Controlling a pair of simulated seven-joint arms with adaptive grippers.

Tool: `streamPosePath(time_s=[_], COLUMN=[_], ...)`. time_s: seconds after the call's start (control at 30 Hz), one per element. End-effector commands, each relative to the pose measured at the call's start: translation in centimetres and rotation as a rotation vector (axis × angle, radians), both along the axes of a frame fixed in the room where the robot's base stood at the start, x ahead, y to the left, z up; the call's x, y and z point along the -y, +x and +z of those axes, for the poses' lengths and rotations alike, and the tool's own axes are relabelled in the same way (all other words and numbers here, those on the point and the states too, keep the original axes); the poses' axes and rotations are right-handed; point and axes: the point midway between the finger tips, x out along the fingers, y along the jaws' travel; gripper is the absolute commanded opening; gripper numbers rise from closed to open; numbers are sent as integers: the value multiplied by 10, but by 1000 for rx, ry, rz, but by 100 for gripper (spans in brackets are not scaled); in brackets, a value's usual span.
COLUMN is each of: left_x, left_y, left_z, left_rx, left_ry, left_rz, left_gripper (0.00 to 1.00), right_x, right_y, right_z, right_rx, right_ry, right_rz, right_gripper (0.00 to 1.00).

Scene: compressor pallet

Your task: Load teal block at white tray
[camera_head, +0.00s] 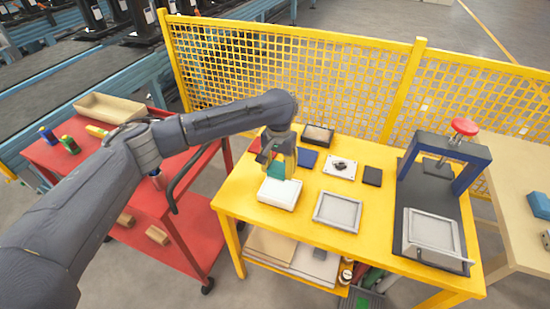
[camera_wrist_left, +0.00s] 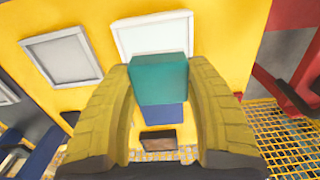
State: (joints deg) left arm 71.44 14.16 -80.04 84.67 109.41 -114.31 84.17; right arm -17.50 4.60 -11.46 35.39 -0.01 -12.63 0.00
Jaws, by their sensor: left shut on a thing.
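The teal block (camera_wrist_left: 160,78) sits between the two yellow-padded fingers of my left gripper (camera_wrist_left: 160,100), which is shut on it. In the head view the left gripper (camera_head: 280,160) points down at the left part of the yellow table, and the teal block (camera_head: 276,171) shows partly behind its fingers. The white tray (camera_head: 280,193) lies on the table just in front of and below the block. The white tray also shows in the left wrist view (camera_wrist_left: 150,33), partly hidden by the block. Whether block and tray touch is unclear. My right gripper is not in view.
A grey framed plate (camera_head: 338,211) lies right of the tray. A blue pad (camera_head: 307,158), a dark open box (camera_head: 318,135) and a white plate (camera_head: 340,168) lie behind. A blue press frame (camera_head: 445,155) stands at right. Yellow mesh fence (camera_head: 300,70) borders the back.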

Motion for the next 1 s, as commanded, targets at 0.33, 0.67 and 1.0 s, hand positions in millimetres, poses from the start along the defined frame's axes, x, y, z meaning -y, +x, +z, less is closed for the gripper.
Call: streamPosePath(time_s=[0.33, 0.67, 1.0], left_x=[7, 7, 7], left_y=[-2, -1, -1], left_z=[-15, -42, -57], left_rx=[0, 1, 2], left_ry=[0, -1, -1], left_rz=[43, 43, 42], left_gripper=[26, 26, 26], right_x=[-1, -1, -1], right_y=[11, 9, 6], right_z=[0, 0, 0], right_rx=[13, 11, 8], right_ry=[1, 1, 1], right_rz=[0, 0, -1], right_gripper=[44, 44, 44])
